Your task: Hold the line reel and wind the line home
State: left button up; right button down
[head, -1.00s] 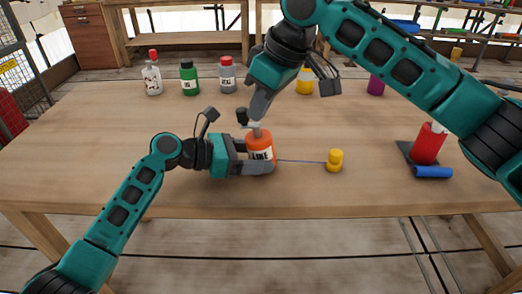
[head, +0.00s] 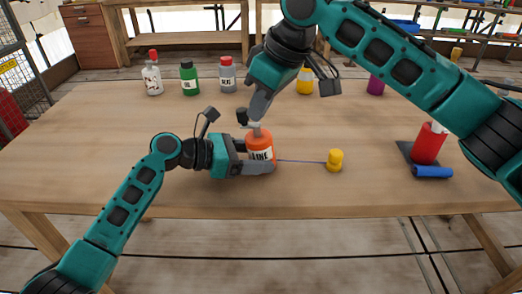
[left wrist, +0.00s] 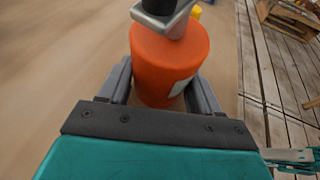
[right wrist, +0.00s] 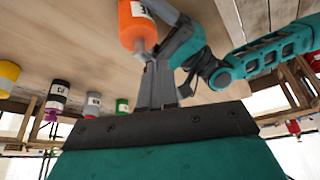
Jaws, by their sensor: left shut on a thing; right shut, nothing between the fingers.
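The orange line reel (head: 262,146) stands upright near the table's front middle, its white label facing forward. My left gripper (head: 257,166) is shut around its body; the left wrist view shows the reel (left wrist: 168,65) between both fingers. A grey crank with a dark knob (head: 242,117) sits on top of the reel. My right gripper (head: 258,108) is shut and empty, its fingertips pointing down at the crank. Whether they touch it is unclear. A thin blue line (head: 300,161) runs from the reel to a yellow spool-like piece (head: 335,160) on the right.
White, green and grey bottles (head: 228,75) stand along the back left, with a yellow one (head: 304,82) and a purple one (head: 376,85) farther right. The table's left side is clear.

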aim_at(254, 143)
jog(key=shift+f, duration=0.1)
jog(key=shift+f, duration=1.45)
jog(key=shift+w+a, duration=0.1)
jog(key=shift+w, duration=0.05)
jog(key=shift+w+a, duration=0.3)
jog(key=shift+w, duration=0.3)
jog(key=shift+a, duration=0.15)
jog(key=shift+s, duration=0.1)
jog(key=shift+a+r, duration=0.1)
jog(key=shift+r, duration=3.45)
